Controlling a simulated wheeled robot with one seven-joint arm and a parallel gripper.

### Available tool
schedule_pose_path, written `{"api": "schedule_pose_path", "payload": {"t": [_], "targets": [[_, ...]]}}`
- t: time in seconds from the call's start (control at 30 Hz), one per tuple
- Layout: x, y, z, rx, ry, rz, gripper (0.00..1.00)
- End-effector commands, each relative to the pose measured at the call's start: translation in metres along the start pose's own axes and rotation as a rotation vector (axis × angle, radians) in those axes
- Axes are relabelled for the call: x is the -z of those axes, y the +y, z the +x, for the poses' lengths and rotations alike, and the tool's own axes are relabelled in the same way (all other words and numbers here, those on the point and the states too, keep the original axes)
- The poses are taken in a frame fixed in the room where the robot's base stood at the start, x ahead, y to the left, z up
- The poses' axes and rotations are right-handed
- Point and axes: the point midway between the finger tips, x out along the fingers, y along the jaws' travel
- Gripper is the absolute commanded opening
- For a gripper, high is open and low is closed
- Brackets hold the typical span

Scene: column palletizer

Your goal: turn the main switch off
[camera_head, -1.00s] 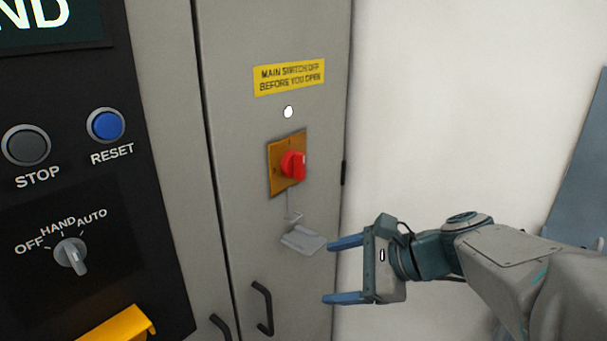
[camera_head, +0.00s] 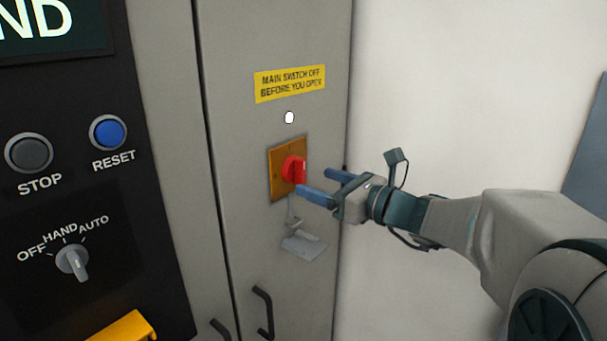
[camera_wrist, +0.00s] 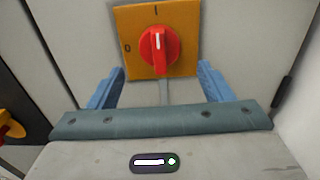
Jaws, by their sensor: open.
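The main switch is a red rotary knob (camera_head: 293,169) on a square orange plate (camera_head: 277,183) on the grey cabinet door. In the wrist view the knob (camera_wrist: 159,50) has its white mark pointing up at I, with 0 at the left of the plate (camera_wrist: 130,22). My gripper (camera_head: 320,183) is open and empty, just right of and in front of the knob, its blue fingers pointing at the cabinet. In the wrist view the fingers of my gripper (camera_wrist: 160,88) are spread to either side, below the knob and apart from it.
A grey hasp-like bracket (camera_head: 303,247) hangs below the switch. Black door handles (camera_head: 263,312) are lower down. A yellow warning label (camera_head: 290,83) is above. A dark panel with a selector (camera_head: 72,262) and buttons is at left. White wall (camera_head: 450,90) is at right.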

Motion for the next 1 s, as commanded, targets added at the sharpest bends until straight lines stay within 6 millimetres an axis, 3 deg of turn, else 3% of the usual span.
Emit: {"api": "schedule_pose_path", "payload": {"t": [0.1, 0.3, 0.67, 0.83, 1.0], "targets": [[-0.001, 0.000, 0.023, -0.003, 0.000, 0.001, 0.73], [0.000, 0.000, 0.045, -0.001, -0.001, 0.000, 0.73], [0.000, 0.000, 0.051, 0.000, 0.001, -0.001, 0.73], [0.000, 0.000, 0.051, 0.000, 0.001, -0.001, 0.32], [0.001, 0.000, 0.051, 0.000, 0.001, -0.003, 0.29]]}}
